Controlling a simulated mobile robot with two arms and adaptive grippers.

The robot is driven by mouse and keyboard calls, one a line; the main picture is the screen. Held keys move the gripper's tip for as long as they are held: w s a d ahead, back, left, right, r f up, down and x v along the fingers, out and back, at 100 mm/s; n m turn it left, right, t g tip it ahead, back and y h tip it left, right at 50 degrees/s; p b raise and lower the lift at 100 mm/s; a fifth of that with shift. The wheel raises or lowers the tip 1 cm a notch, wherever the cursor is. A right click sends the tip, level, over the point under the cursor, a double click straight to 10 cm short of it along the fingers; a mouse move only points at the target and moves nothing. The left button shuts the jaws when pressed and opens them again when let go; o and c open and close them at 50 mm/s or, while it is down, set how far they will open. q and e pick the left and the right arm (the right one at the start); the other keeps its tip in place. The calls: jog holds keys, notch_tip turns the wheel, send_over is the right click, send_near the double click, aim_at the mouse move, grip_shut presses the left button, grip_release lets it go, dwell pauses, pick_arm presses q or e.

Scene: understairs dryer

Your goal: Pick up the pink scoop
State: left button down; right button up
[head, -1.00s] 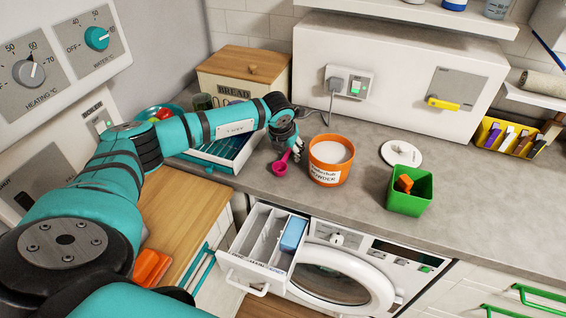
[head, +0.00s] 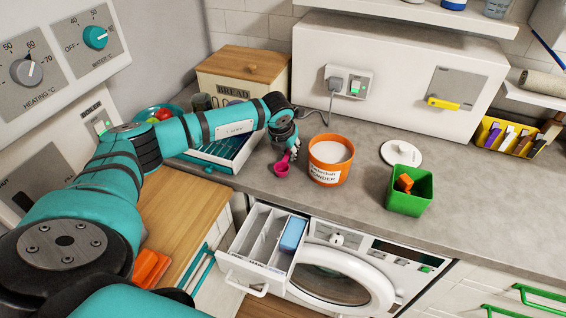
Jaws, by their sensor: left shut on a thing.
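The pink scoop (head: 282,169) is on or just above the grey worktop, left of the orange tub of white powder (head: 330,160). Its round cup faces up and its handle points up toward my left gripper (head: 293,152). My left gripper reaches down from the left and is shut on the scoop's handle. The fingertips are small and partly hidden by the wrist. I cannot tell whether the scoop's cup touches the worktop. My right gripper is not in view.
A white lid (head: 401,153) and a green box (head: 409,190) with an orange thing inside stand to the right. The washer's detergent drawer (head: 262,245) is open below, with a blue insert.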

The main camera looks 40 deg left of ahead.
aim_at(289, 152)
pick_arm(q)
jog(key=shift+r, duration=0.25)
notch_tip(289, 152, up, 3)
jog(key=shift+s+d+r+b, duration=0.1)
jog(key=shift+s+d+b, duration=0.05)
jog(key=shift+b, duration=0.75)
jog(key=s+d+b, duration=0.1)
jog(key=s+d, duration=0.2)
jog(key=s+d+b, duration=0.1)
jog(key=s+d, duration=0.2)
jog(key=s, duration=0.1)
jog(key=s+d+r+b, duration=0.1)
jog(key=s+d+b, duration=0.1)
jog(key=s+d, duration=0.1)
jog(key=shift+s+d+r, duration=0.1)
jog(key=shift+s, duration=0.4)
jog(key=shift+s+d+r, duration=0.15)
jog(key=shift+s+d, duration=0.2)
jog(key=shift+s, duration=0.15)
